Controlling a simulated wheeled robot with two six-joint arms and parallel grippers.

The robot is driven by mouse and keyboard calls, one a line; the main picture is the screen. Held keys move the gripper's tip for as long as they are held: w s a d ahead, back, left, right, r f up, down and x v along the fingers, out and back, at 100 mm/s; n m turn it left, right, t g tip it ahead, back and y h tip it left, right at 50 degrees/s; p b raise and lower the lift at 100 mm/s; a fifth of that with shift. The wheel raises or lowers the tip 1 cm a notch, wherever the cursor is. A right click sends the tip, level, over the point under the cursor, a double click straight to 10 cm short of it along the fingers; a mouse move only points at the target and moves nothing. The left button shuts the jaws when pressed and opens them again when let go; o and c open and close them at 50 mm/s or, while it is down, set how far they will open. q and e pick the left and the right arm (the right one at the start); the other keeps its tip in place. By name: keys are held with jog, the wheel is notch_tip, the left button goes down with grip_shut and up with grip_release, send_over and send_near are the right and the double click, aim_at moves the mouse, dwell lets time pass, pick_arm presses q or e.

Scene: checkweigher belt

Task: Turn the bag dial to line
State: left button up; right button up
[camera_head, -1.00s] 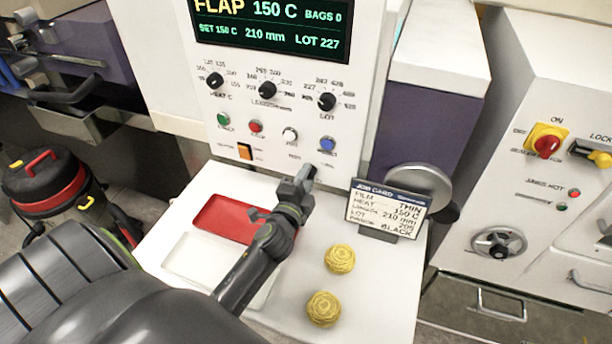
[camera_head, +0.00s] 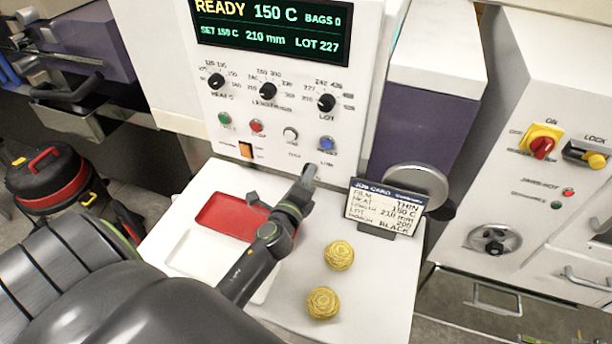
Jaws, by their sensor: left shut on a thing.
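My left gripper (camera_head: 308,174) reaches up to the lower edge of the white control panel (camera_head: 215,30), beside small print that seems to read LINE. It is shut on what seems to be the bag dial, which the jaws hide, so its pointer cannot be read. The display (camera_head: 270,28) reads READY, 150 C, 210 mm, BAGS 0, LOT 227. Three black dials sit above: heat (camera_head: 216,81), length (camera_head: 268,90) and lot (camera_head: 326,102). My right gripper is out of view.
Green (camera_head: 224,118), red (camera_head: 257,126), white (camera_head: 290,134) and blue (camera_head: 327,143) buttons and an orange switch (camera_head: 246,150) are near the gripper.

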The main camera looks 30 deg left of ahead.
pick_arm(q)
jog(key=shift+f, duration=0.1)
dwell(0.3)
jog(key=o, duration=1)
jog(key=shift+c, duration=0.2)
jog(key=b+v, duration=0.2)
jog(key=v, duration=1.5)
jog(key=shift+s+b, duration=0.25)
jog(key=shift+b, duration=0.15)
jog(key=shift+a, duration=0.1)
